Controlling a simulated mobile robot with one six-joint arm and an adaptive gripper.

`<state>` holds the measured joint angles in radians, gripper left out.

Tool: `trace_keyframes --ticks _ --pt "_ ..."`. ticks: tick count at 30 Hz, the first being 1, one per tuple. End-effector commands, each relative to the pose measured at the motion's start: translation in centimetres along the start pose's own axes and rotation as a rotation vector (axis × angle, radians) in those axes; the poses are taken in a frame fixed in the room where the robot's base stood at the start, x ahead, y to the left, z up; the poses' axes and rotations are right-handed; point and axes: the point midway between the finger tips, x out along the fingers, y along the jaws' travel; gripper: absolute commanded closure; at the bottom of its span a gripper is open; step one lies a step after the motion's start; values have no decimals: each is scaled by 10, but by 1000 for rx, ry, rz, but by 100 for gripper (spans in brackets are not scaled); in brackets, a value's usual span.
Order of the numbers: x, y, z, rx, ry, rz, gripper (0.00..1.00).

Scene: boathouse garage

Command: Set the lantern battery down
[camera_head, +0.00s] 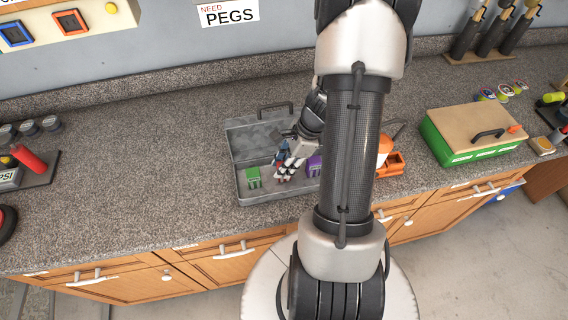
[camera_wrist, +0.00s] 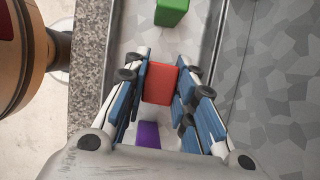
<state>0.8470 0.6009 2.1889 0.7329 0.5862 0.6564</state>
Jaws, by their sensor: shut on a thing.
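The lantern battery, a red block (camera_wrist: 160,83), sits between the blue-padded fingers of my gripper (camera_wrist: 159,92) in the wrist view. My gripper (camera_head: 284,172) is shut on it, low inside an open grey metal box (camera_head: 270,198) on the counter. The fingers hide most of the battery in the head view. I cannot tell whether its underside touches the box floor. A green block (camera_head: 253,178) stands in the box to the left, and a purple block (camera_head: 314,166) to the right. Both also show in the wrist view, green (camera_wrist: 171,12) above and purple (camera_wrist: 148,134) below.
An orange thing (camera_head: 390,163) stands right of the box, partly behind my arm. A green case with a tan lid (camera_head: 475,137) is farther right.

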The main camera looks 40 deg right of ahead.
Motion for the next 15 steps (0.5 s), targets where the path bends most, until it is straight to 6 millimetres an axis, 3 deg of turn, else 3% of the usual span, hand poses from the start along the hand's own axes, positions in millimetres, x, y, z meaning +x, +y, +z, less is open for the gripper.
trace_keyframes --ticks 15 --pt "3 0 -1 0 0 0 100"
